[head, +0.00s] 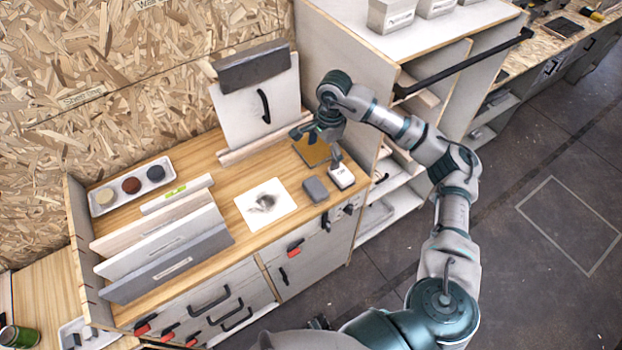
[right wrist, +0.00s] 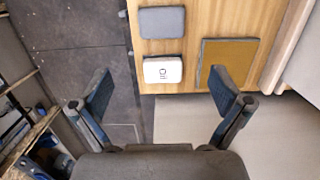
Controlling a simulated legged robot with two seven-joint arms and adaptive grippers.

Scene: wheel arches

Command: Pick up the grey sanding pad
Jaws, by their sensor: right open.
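The grey sanding pad (head: 315,189) lies flat on the wooden bench top near its front edge, left of a white block (head: 342,176). In the right wrist view the grey pad (right wrist: 162,22) is at the top, with the white block (right wrist: 162,69) below it. My right gripper (head: 316,147) is above the bench, behind the pad and clear of it. In the right wrist view its two fingers (right wrist: 160,90) are spread wide with nothing between them. I do not see my left gripper.
A brown sheet (head: 311,151) lies behind the white block. A white card with a dark smudge (head: 265,204) lies left of the pad. Shelving rises at the right.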

